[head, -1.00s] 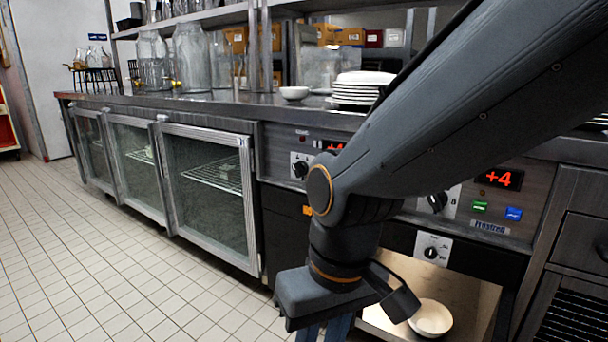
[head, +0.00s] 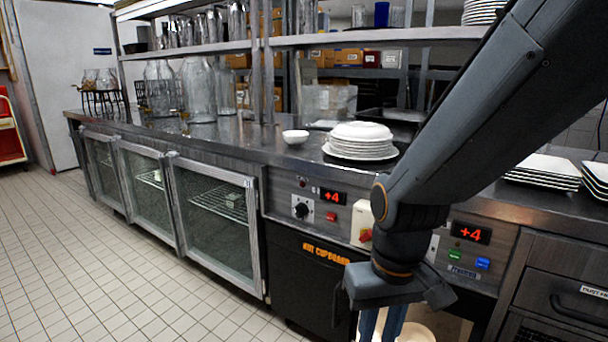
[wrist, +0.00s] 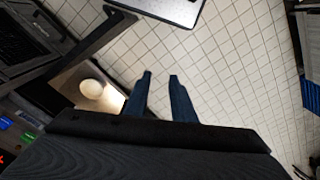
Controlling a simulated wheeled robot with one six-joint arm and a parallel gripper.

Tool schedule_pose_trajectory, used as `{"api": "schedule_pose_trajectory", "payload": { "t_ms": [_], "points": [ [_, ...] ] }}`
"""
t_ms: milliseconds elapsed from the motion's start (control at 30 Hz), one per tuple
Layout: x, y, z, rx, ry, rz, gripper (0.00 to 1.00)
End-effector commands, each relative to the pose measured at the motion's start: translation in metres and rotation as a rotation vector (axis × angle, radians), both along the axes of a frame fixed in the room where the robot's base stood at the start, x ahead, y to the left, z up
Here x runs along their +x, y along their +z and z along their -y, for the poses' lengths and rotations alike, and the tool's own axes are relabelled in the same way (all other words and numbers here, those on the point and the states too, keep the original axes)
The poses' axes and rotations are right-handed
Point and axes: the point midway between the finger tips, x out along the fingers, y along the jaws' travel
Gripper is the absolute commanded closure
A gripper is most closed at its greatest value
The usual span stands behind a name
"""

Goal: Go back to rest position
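My gripper (wrist: 159,78) shows in the wrist view with its two blue fingers apart and only floor tiles between them. In the head view its fingers (head: 381,326) hang down in front of the counter, cut off by the bottom edge. My arm crosses the right half of the head view and hides part of the counter front.
A white bowl (wrist: 91,88) sits on a light wooden surface (wrist: 72,76) low beside my gripper. The steel counter (head: 262,140) carries a small bowl (head: 295,137), stacked plates (head: 360,148) and glass jars. The tiled floor (head: 110,250) at left is clear.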

Motion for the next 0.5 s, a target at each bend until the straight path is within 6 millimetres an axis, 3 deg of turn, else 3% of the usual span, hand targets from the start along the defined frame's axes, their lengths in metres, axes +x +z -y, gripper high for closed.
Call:
{"api": "schedule_pose_trajectory", "payload": {
  "t_ms": [33, 500],
  "points": [
    [-0.003, 0.014, 0.007, -0.003, -0.017, -0.004, 0.77],
    [-0.016, 0.075, 0.058, -0.030, -0.141, -0.022, 0.77]
  ]
}}
